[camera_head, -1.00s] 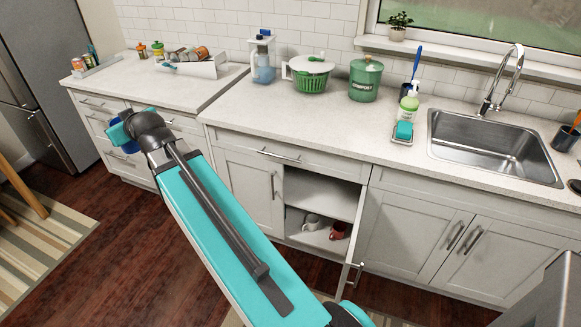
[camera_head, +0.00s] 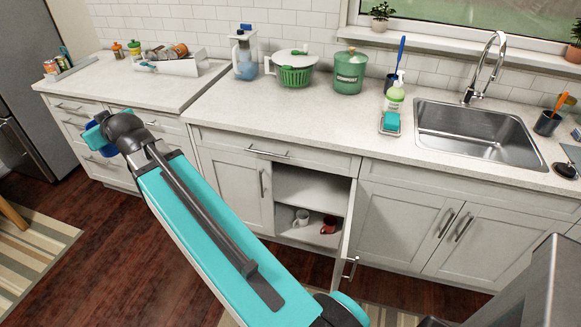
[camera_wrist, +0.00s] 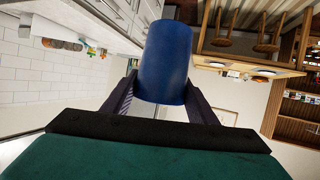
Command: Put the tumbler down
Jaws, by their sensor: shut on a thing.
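The blue tumbler (camera_wrist: 165,62) is between the two fingers of my gripper (camera_wrist: 160,98) in the wrist view, which is shut on it. In the head view a bit of the blue tumbler (camera_head: 103,147) shows at the far end of my arm, in front of the left cabinets. My gripper (camera_head: 98,136) there is mostly hidden behind my wrist. The tumbler is held in the air, apart from the counter (camera_head: 285,125). An open lower cabinet (camera_head: 300,187) holds a white mug (camera_head: 301,217) and a red mug (camera_head: 328,225).
A green strainer pot (camera_head: 295,72), a green canister (camera_head: 348,75) and a blue-based pitcher (camera_head: 244,60) stand along the back of the counter. A soap bottle (camera_head: 394,98) stands by the sink (camera_head: 475,132). The counter's front middle is clear. The cabinet door (camera_head: 347,245) stands open.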

